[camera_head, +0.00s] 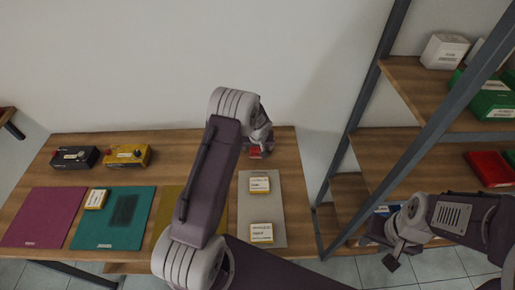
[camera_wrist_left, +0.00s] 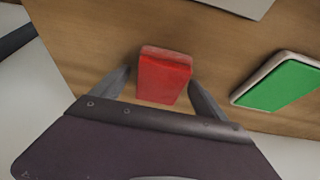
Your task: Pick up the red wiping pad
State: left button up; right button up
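The red wiping pad (camera_wrist_left: 164,76) lies on the wooden table in the left wrist view, between the two fingers of my left gripper (camera_wrist_left: 160,82). The fingers are apart, one on each side of it, and I see no clear grip. In the head view, a small part of the red pad (camera_head: 255,153) shows under my left gripper (camera_head: 262,146) at the table's back right; the wrist hides the rest. My right gripper (camera_head: 393,257) hangs low at the right, in front of the shelf; its fingers are too small to read.
A green pad with a pale rim (camera_wrist_left: 282,82) lies to the right of the red one. The table (camera_head: 180,145) also holds a grey mat (camera_head: 263,207), a teal mat (camera_head: 147,222), a magenta mat (camera_head: 45,216) and black (camera_head: 74,157) and yellow (camera_head: 127,155) boxes. A shelf post (camera_head: 362,112) stands right.

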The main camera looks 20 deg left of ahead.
pick_arm(q)
jog(key=c, duration=1.2)
jog(key=shift+r, duration=0.55)
notch_tip(320, 180, up, 3)
jog(key=shift+f+b, duration=0.1)
jog(key=shift+b, duration=0.25)
jog(key=shift+w+d+r+b, duration=0.45)
jog(key=shift+w+d+r, duration=0.7)
jog(key=shift+d, duration=0.5)
jog(key=shift+w+d+r+b, duration=0.4)
jog(key=shift+w+d+r, duration=0.55)
jog(key=shift+d+r, duration=0.5)
jog(key=shift+w+d+r+b, duration=0.45)
jog(key=shift+w+d+r, duration=0.6)
jog(key=shift+d, duration=0.75)
